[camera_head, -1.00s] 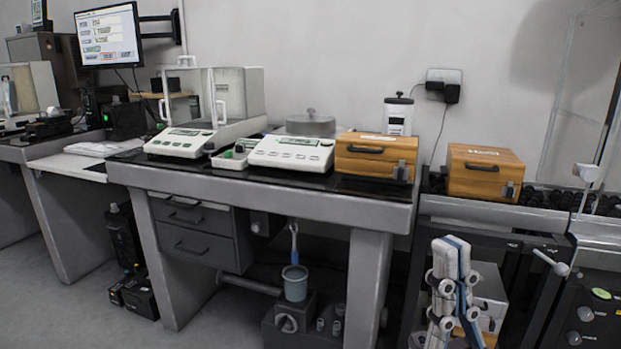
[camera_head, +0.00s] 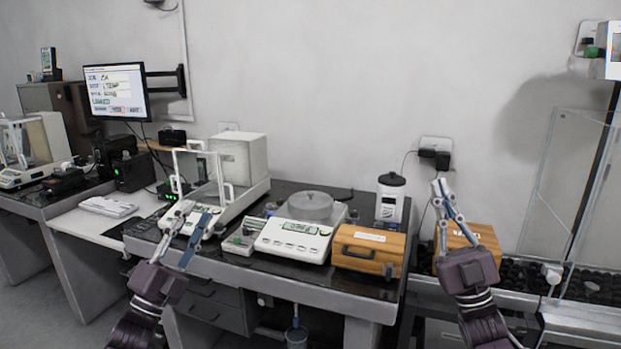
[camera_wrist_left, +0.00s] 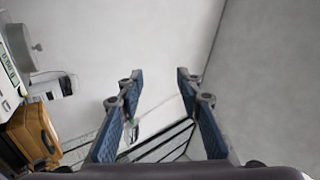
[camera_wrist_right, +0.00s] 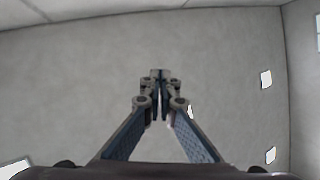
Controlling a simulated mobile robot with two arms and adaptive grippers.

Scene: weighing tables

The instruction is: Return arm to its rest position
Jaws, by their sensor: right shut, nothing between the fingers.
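My left gripper (camera_head: 190,233) is raised in front of the left balance in the head view. In the left wrist view its two fingers (camera_wrist_left: 158,85) stand wide apart with nothing between them. My right gripper (camera_head: 440,190) points upward in front of the right wooden box (camera_head: 483,238) and partly hides it. In the right wrist view its fingertips (camera_wrist_right: 160,75) meet, with nothing held and bare wall beyond.
A balance with a glass draft shield (camera_head: 240,165), a second balance (camera_head: 290,238) with a round cover and a wooden box (camera_head: 368,252) stand on the weighing table. A white canister (camera_head: 390,203) stands behind the box. A monitor (camera_head: 116,92) is at the left. Glass panels (camera_head: 575,185) stand at the right.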

